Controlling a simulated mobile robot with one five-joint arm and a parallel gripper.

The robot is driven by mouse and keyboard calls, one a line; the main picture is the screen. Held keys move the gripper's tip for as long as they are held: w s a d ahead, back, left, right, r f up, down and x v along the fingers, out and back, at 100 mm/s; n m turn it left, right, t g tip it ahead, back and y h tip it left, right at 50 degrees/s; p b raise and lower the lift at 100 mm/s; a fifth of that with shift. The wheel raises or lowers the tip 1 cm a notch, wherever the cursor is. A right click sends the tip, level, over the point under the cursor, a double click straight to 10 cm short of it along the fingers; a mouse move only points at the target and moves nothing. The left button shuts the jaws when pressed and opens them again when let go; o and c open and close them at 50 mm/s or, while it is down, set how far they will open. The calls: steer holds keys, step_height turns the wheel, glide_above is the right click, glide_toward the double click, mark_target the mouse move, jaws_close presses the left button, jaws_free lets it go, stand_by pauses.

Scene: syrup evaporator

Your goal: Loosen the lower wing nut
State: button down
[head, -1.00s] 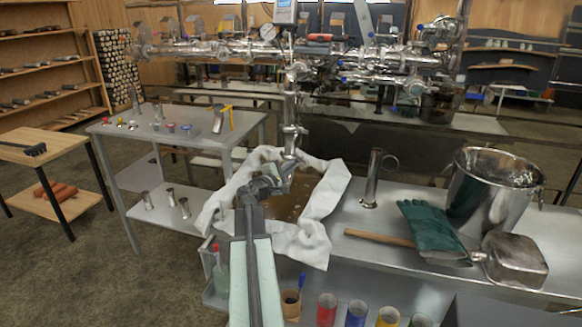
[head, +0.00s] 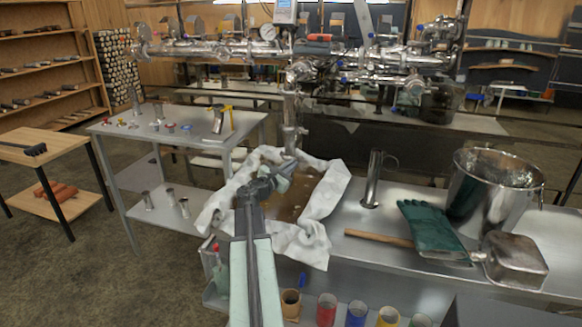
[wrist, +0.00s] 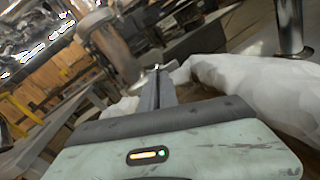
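A shiny steel vertical pipe (head: 290,125) with clamped joints hangs from the pipework down to the cloth-lined pan. It also shows large at the upper left of the wrist view (wrist: 112,50). I cannot make out the lower wing nut for certain in either view. My gripper (head: 282,172) is over the pan, just below and left of the pipe's lower end. In the wrist view my gripper's dark fingers (wrist: 161,72) lie close together and look shut, with nothing clearly held. They point to the right of the pipe and appear apart from it.
White cloth (head: 315,240) lines the pan of brown liquid (head: 285,205) below my gripper. A steel cylinder (head: 373,180), green gloves (head: 430,228) and a steel bucket (head: 495,190) stand or lie to the right. A side table (head: 240,130) with small parts stands left.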

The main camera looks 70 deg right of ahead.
steer(key=shift+n, duration=0.6)
steer(key=c, duration=1.6)
jaws_free()
steer(key=v, duration=0.7)
steer(key=shift+a, duration=0.4)
